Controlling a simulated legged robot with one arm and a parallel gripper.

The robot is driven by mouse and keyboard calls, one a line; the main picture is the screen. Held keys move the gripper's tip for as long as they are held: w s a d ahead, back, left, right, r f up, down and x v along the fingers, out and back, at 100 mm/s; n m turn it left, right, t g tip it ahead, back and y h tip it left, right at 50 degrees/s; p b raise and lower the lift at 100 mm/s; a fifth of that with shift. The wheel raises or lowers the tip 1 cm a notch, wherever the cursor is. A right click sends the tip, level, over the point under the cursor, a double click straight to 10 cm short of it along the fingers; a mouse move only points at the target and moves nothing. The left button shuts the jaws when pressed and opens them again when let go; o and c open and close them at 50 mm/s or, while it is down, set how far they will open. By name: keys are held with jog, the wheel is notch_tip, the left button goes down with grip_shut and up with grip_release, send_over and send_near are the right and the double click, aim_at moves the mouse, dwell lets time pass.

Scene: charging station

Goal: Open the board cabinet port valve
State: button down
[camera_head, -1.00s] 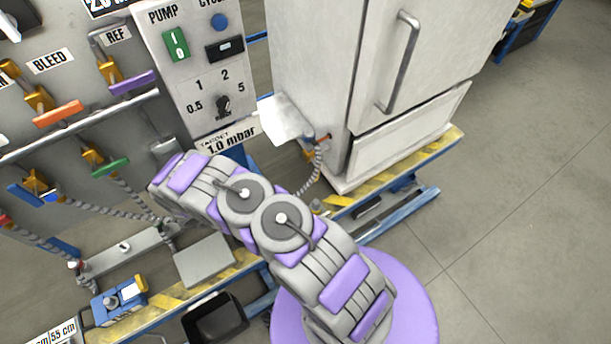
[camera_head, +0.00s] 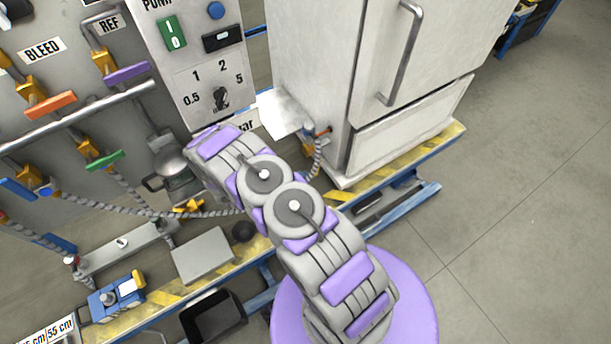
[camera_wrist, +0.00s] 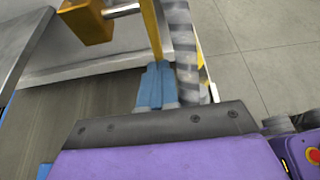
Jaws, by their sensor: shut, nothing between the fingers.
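A small yellow valve (camera_head: 308,142) with an orange end sits low on the side of the white cabinet (camera_head: 312,60), beside a grey corrugated hose. In the wrist view my gripper (camera_wrist: 155,88) shows its blue fingers shut together, with nothing between them. A yellow block (camera_wrist: 88,22) lies up and left of the fingertips. A narrow yellow bar (camera_wrist: 152,30) runs down to the fingertips, and a grey ribbed hose (camera_wrist: 186,50) passes just right of them. I cannot tell whether the fingers touch the bar.
A valve panel with an orange lever (camera_head: 50,104), a purple lever (camera_head: 127,73) and a green lever (camera_head: 104,160) stands at left. A control box (camera_head: 203,55) adjoins the cabinet. A blue-framed platform (camera_head: 400,163) runs below. Open floor (camera_head: 510,200) lies at right.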

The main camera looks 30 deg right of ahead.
aim_at(314, 172)
jog(key=shift+d+f, duration=0.1)
jog(key=shift+d, duration=0.8)
jog(key=shift+d+f+h, duration=0.2)
jog(key=shift+d+h, duration=0.1)
jog(key=shift+d, duration=0.15)
jog(key=shift+h, duration=0.5)
jog(key=shift+s+d, duration=0.1)
jog(key=shift+d, duration=0.05)
